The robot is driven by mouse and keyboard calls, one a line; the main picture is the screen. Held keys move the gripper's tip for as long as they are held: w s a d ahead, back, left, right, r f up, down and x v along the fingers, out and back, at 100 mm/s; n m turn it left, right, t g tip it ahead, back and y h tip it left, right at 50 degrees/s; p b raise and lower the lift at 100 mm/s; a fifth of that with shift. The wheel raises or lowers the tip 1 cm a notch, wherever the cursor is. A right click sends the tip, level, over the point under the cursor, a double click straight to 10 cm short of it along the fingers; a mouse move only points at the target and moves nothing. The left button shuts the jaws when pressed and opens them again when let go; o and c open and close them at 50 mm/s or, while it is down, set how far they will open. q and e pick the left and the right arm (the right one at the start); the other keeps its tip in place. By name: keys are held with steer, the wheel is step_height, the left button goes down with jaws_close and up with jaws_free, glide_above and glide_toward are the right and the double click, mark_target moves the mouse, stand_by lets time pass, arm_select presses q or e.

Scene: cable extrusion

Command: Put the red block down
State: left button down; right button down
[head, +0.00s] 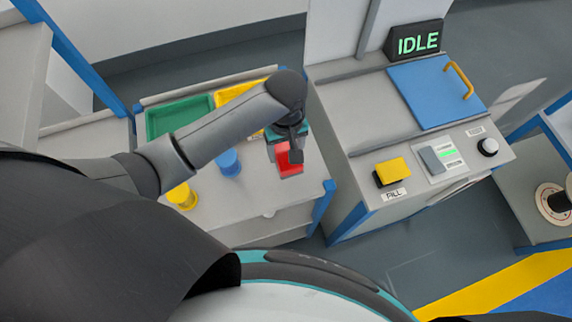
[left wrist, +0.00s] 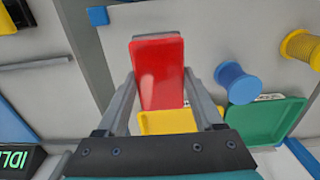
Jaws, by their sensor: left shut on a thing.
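The red block (head: 289,159) is held in my left gripper (head: 288,153) above the right part of the grey table (head: 255,193). In the left wrist view the red block (left wrist: 158,75) sits between the two fingers of my left gripper (left wrist: 160,85), which are shut on it. Whether its underside touches the table I cannot tell. My right gripper is in neither view.
A green tray (head: 180,116) and a yellow tray (head: 236,96) lie at the table's back. A blue spool (head: 228,162) and a yellow spool (head: 182,196) stand left of the block. The machine with its "IDLE" display (head: 417,41) stands right.

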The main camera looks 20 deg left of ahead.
mark_target(286, 163)
arm_select(q)
step_height(286, 163, down, 6)
steer(key=shift+r+b, duration=0.1)
steer(key=shift+b, duration=0.5)
steer(key=shift+f, duration=0.35)
steer(key=shift+f+p, duration=0.3)
steer(key=shift+f, duration=0.35)
jaws_free()
steer(key=shift+f+b, duration=0.35)
steer(key=shift+b, duration=0.5)
step_height(286, 163, up, 16)
steer(key=p, duration=0.4)
steer(key=shift+w+f, duration=0.15)
steer(key=shift+f, duration=0.05)
